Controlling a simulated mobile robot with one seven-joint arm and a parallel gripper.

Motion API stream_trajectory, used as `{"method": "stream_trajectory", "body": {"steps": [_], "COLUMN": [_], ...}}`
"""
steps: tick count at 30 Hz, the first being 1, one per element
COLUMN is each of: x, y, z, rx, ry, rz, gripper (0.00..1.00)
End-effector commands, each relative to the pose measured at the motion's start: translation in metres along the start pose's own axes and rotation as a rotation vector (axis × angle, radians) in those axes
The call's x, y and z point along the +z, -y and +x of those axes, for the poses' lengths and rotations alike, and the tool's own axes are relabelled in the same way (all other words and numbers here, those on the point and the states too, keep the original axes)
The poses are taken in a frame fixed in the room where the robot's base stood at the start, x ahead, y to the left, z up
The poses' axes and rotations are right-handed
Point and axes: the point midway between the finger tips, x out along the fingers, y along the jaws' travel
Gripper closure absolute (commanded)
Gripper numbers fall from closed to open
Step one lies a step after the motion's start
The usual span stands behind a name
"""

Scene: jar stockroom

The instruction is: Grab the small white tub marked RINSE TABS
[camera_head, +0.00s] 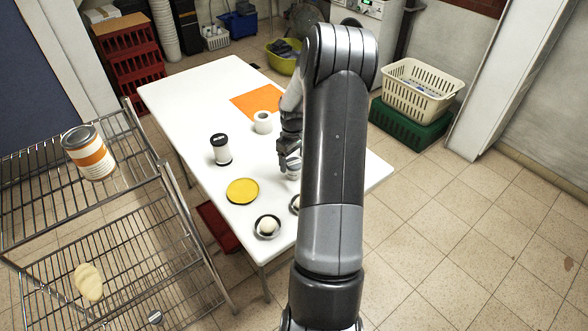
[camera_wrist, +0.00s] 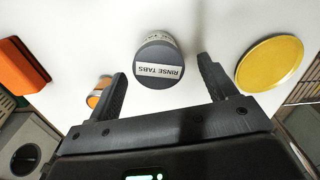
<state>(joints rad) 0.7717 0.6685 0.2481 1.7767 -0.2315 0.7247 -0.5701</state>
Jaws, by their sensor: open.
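In the wrist view the RINSE TABS tub (camera_wrist: 155,72) shows a dark grey lid with a white label, its lettering upside down, and a strip of white side. My gripper (camera_wrist: 161,66) is open, with one finger on each side of the tub's outline and clear space at both sides. In the head view my gripper (camera_head: 289,161) is low over the right part of the table. A small pale tub (camera_head: 293,175) shows there at the fingers, partly hidden by them; its label cannot be read.
A wire rack (camera_head: 110,215) stands left. My arm hides the table's right part.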

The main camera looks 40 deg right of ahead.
Motion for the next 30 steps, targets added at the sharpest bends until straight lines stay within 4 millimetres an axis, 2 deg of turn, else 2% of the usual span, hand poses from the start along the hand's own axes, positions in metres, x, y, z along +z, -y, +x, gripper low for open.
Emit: {"method": "stream_trajectory", "body": {"steps": [7, 15, 30], "x": [0.003, 0.002, 0.003], "y": [0.0, -0.001, -0.001], "z": [0.038, 0.043, 0.043], "rx": [-0.003, 0.0, 0.0], "ry": [0.002, 0.0, 0.0], "rz": [0.0, 0.0, 0.0], "gripper": [0.22, 0.22, 0.62]}}
